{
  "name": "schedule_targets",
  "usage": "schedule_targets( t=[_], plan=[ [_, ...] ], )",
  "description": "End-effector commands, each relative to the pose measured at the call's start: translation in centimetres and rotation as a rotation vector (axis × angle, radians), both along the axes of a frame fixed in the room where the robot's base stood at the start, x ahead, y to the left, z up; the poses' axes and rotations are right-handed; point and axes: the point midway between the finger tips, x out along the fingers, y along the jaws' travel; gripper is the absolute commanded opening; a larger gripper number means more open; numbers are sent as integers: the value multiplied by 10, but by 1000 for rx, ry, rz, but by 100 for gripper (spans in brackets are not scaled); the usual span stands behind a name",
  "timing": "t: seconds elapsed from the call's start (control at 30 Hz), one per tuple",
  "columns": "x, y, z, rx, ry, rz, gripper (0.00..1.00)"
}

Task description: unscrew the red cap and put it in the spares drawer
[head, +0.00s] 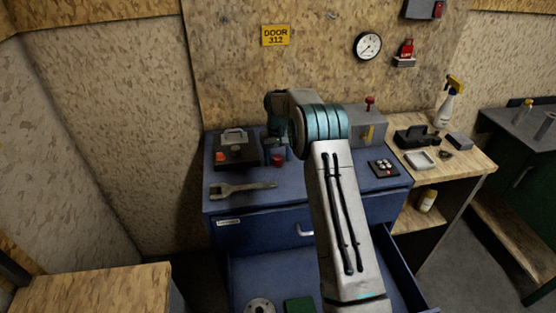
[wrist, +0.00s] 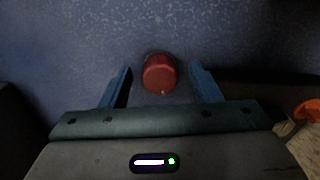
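A red cap (wrist: 160,75), short and round, shows in the wrist view against a speckled blue surface. My gripper (wrist: 160,67) is open, with one blue finger on each side of the cap and a visible gap to both. The cap also shows in the head view as a small dark red cylinder (head: 278,160) on the blue cabinet top (head: 300,190), just below my wrist. The fingers are hard to make out there. An open drawer (head: 410,280) juts from the cabinet front; my arm hides part of it. I cannot read its label.
A wrench (head: 240,188) lies left of the cap, and a dark device with an orange knob (head: 220,157) stands behind it. A grey box with a red-knobbed lever (head: 370,120) stands right. The drawer holds a grey disc (head: 260,305) and a green block (head: 300,305).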

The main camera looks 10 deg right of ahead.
Motion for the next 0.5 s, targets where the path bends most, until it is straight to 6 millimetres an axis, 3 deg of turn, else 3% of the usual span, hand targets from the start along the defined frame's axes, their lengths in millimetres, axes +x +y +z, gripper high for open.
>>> schedule_targets(
  t=[0.07,0.1,0.37,0.5],
  plan=[
    [0,0,0,0,0,0,57],
    [0,0,0,0,0,-1,50],
    [0,0,0,0,-1,-5,50],
    [0,0,0,-2,-1,-100,50]
  ],
)
